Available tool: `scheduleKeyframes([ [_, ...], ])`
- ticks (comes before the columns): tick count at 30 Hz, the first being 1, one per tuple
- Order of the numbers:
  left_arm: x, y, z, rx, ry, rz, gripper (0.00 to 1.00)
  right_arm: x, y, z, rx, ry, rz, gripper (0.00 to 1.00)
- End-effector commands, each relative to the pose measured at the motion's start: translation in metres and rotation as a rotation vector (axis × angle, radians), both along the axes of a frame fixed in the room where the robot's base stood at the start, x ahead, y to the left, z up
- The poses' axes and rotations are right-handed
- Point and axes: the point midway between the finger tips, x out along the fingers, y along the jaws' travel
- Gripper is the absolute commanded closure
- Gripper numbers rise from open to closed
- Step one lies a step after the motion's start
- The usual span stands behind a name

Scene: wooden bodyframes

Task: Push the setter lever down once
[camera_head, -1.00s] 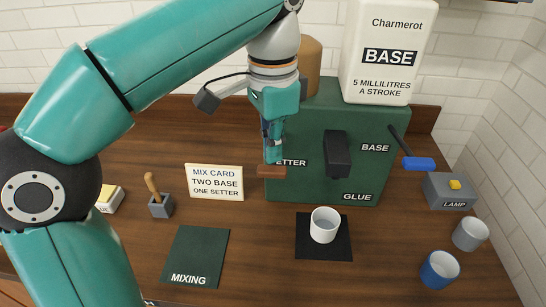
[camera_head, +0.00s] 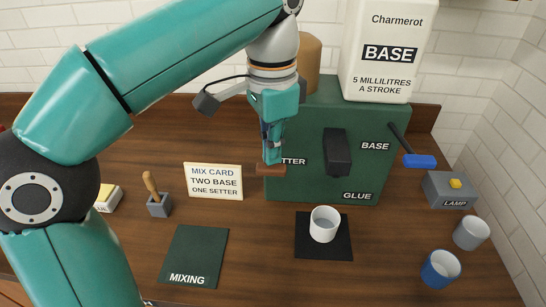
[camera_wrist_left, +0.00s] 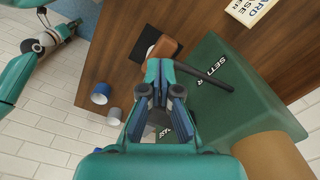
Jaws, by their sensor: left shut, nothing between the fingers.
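The setter lever has a brown handle (camera_head: 271,170) at the front left of the green dispenser (camera_head: 310,183), by the partly covered SETTER label. In the left wrist view the lever's handle (camera_wrist_left: 165,47) sits just beyond my fingertips, with its dark rod (camera_wrist_left: 205,78) running to the dispenser. My left gripper (camera_head: 272,160) is shut and empty, pointing down right above the handle. It touches or almost touches the handle; I cannot tell which. A white cup (camera_head: 324,224) stands on a black pad before the dispenser. Part of my right arm (camera_wrist_left: 40,46) shows in the wrist view; its jaws are unclear.
The blue-handled base lever (camera_head: 419,161) is on the dispenser's right. A lamp box (camera_head: 449,190), a grey cup (camera_head: 471,233) and a blue cup (camera_head: 440,268) stand at right.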

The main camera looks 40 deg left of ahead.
Motion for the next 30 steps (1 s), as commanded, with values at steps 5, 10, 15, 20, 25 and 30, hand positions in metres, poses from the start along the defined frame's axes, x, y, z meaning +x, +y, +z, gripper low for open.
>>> scheduleKeyframes([
  [5, 0.0, 0.0, -0.011, 0.0, -0.001, 0.001, 1.0, 0.0, 0.0, -0.009, 0.0, 0.0, 0.0, 1.0],
  [10, 0.0, 0.0, -0.02, 0.0, 0.0, 0.001, 1.0, 0.0, 0.0, -0.016, 0.0, 0.0, 0.0, 1.0],
  [15, 0.0, 0.0, -0.029, 0.0, 0.0, 0.001, 1.0, 0.0, 0.0, -0.022, 0.0, 0.0, 0.0, 1.0],
  [20, 0.0, 0.0, -0.036, 0.0, 0.0, 0.001, 1.0, 0.0, 0.0, -0.028, 0.0, 0.0, 0.0, 1.0],
  [25, 0.0, 0.0, -0.045, 0.0, 0.0, 0.001, 1.0, 0.0, 0.0, -0.034, 0.0, 0.0, 0.0, 1.0],
  [30, 0.0, 0.0, -0.054, 0.0, 0.0, 0.0, 1.0, 0.0, 0.0, -0.041, 0.0, 0.0, 0.0, 1.0],
])
